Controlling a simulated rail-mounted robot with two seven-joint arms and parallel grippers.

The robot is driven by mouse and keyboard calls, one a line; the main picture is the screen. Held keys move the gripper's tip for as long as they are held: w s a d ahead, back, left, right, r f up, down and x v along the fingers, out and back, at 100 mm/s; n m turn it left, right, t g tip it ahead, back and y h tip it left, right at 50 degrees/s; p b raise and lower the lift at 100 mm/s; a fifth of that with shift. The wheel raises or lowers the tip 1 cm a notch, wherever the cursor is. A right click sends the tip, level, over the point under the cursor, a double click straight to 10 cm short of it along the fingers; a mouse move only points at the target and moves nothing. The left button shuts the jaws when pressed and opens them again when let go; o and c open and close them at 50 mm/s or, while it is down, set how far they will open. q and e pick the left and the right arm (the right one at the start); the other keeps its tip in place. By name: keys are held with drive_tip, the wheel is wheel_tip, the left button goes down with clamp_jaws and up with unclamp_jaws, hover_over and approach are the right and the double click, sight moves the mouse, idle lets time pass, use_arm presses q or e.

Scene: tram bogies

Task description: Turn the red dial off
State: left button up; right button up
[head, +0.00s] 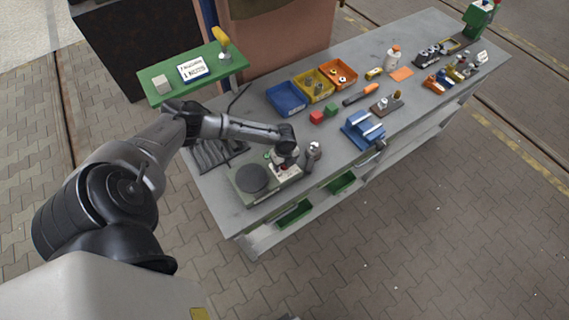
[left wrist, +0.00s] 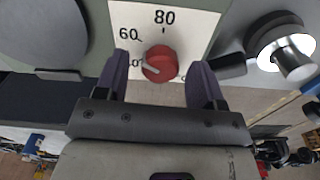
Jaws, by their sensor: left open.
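The red dial (left wrist: 159,64) sits on a white scale plate (left wrist: 185,25) marked 60 and 80, with other figures partly hidden by my fingers. A pale pointer line on the dial points left and slightly down, toward a partly hidden figure ending in 0. My left gripper (left wrist: 160,68) is open, one finger on each side of the dial; I cannot tell whether they touch it. In the head view my left gripper (head: 285,160) is over the front of the grey hotplate unit (head: 243,192) and hides the dial. My right gripper is not in view.
The unit's round dark plate (head: 253,178) is left of the gripper. A metal cylinder (head: 313,150) stands close at right; a silver knob-like part (left wrist: 292,60) shows in the wrist view. Red (head: 317,117) and green blocks, bins and a blue vise (head: 362,130) lie farther right.

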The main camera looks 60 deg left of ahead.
use_arm(q)
drive_tip(key=shift+f, duration=0.55)
drive_tip(key=c, duration=0.9)
